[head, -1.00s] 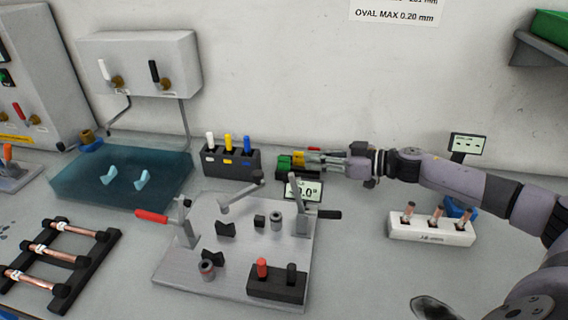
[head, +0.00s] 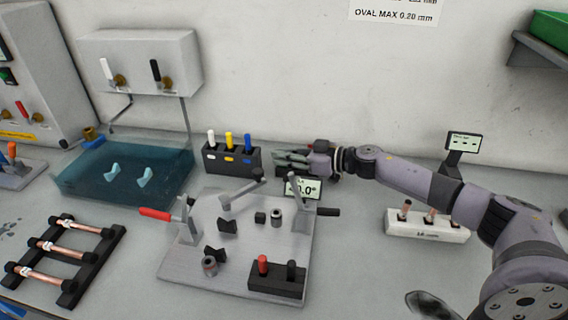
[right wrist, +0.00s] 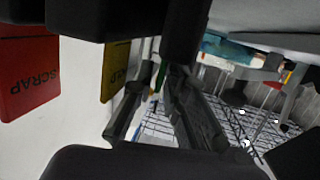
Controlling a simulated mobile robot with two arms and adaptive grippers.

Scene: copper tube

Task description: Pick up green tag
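My right gripper (head: 280,160) is at the back of the bench, just right of the block with white, yellow and blue handles. In the right wrist view its two fingers (right wrist: 158,98) stand apart, with a gap between them. A thin green strip (right wrist: 160,76), apparently the green tag seen edge-on, shows between the fingertips, nearer the right finger; contact cannot be told. The yellow tag (right wrist: 114,72) is partly hidden behind the gripper. The red SCRAP tag (right wrist: 30,75) is at the left. In the head view the gripper hides the green tag. My left gripper is not in view.
The handle block (head: 230,161) stands close left of the gripper. A small display (head: 303,189) and the metal fixture plate (head: 195,262) are in front of it. A white block with copper pieces (head: 425,228) stands at right, below my arm. The wall is behind.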

